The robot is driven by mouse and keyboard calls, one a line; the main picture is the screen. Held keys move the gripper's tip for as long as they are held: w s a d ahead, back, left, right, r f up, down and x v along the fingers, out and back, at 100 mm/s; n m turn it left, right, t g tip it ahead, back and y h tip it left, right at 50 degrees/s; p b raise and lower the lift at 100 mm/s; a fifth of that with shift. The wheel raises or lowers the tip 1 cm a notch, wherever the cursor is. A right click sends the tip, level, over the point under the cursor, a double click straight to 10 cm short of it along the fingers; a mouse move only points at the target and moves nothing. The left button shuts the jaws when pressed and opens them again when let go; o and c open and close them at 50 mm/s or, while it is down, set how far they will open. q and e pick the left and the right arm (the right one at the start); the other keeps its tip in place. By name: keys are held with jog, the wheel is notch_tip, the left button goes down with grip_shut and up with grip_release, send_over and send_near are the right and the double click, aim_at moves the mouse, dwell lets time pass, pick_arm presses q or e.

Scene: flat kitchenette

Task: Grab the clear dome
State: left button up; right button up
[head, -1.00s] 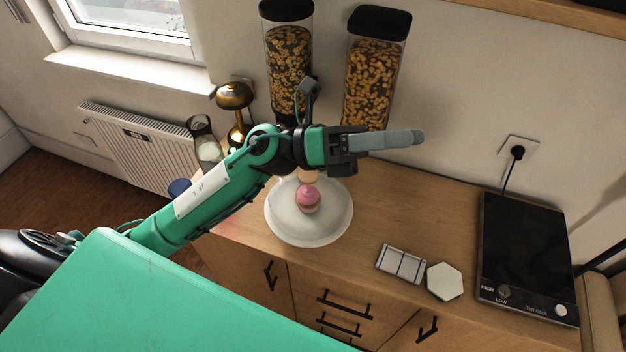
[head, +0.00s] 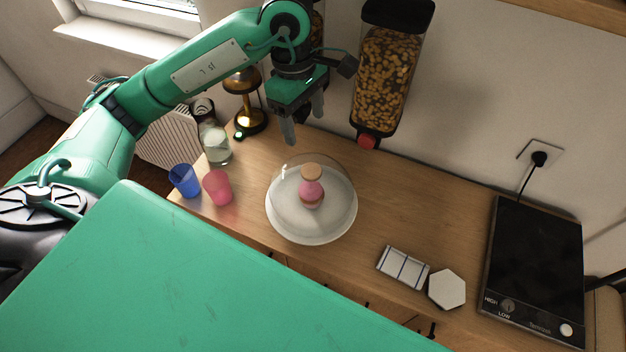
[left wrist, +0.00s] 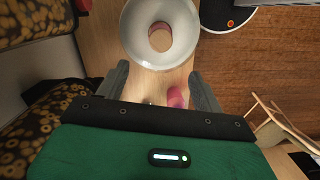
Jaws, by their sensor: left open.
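The clear dome (head: 285,180) is a see-through cover with a round wooden knob (head: 311,172) on top. It stands over a white plate (head: 300,236) with a pink-topped cupcake (head: 312,192) inside. My left gripper (head: 303,126) is open and empty, fingers pointing down, above and behind the dome, apart from it. In the left wrist view the knob (left wrist: 160,36) and round white plate (left wrist: 128,32) show beyond the fingertips (left wrist: 159,80), near the top edge. My right gripper is not in view.
A blue cup (head: 184,181), a pink cup (head: 218,188) and a glass jar (head: 215,145) stand left of the plate. A gold lamp (head: 247,100) and a cereal dispenser (head: 388,75) are behind. White tiles (head: 403,267) and a black hob (head: 537,265) are at right.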

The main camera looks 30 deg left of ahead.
pick_arm(q)
jog(key=p, duration=0.2)
send_over(311, 170)
jog(key=f, duration=0.7)
jog(key=shift+a+f, duration=0.35)
notch_tip(311, 170, down, 4)
jog(key=p, duration=0.3)
jog(key=shift+d+r, duration=0.1)
jog(key=shift+d, duration=0.05)
jog(key=shift+d+f+p, duration=0.1)
jog(key=shift+f+p, duration=0.25)
jog(key=shift+f, duration=0.35)
jog(key=shift+c, duration=0.5)
grip_shut()
